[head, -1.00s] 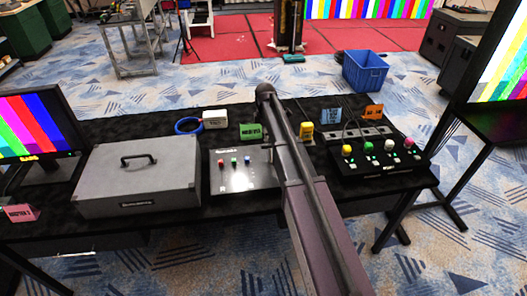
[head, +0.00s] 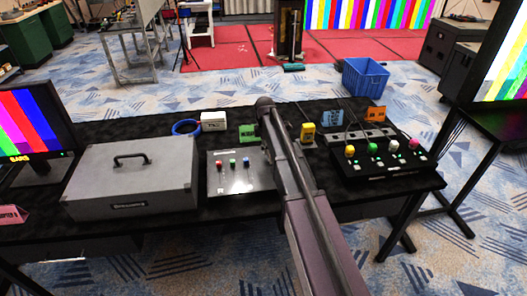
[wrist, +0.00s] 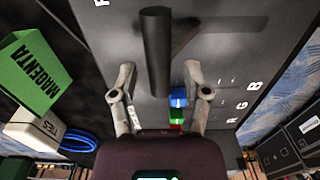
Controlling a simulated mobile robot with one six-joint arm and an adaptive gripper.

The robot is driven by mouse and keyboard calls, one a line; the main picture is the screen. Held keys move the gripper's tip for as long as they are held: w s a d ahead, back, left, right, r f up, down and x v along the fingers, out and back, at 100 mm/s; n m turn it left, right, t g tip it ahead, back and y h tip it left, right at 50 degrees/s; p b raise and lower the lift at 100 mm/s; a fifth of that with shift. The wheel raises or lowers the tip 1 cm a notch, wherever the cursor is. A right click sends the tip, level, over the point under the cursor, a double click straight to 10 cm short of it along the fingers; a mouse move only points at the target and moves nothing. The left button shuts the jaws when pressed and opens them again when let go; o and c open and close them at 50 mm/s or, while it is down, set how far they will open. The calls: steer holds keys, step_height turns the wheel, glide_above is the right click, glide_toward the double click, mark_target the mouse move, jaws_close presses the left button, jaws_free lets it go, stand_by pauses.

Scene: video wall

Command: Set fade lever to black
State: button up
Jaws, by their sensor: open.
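A dark upright bar with a rounded end (wrist: 155,50), which looks like the fade lever, stands on a dark panel (wrist: 230,45) in the wrist view. My gripper (wrist: 159,68) is open, with one finger on each side of the bar. I see a gap on both sides. In the head view the control panel (head: 240,185) carries red, green and blue buttons. My arm covers its right part, so the bar and gripper are hidden there.
A grey case (head: 130,180) stands left of the panel, a button box (head: 385,170) right of it. A green MAGENTA block (wrist: 33,77), a white block (wrist: 35,130) and a blue ring (wrist: 78,140) lie beside the panel. A monitor (head: 30,130) stands far left.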

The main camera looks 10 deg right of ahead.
steer(key=shift+f, duration=0.15)
jaws_close()
steer(key=shift+a, duration=0.25)
steer(key=shift+d, duration=0.15)
steer(key=shift+s, duration=0.1)
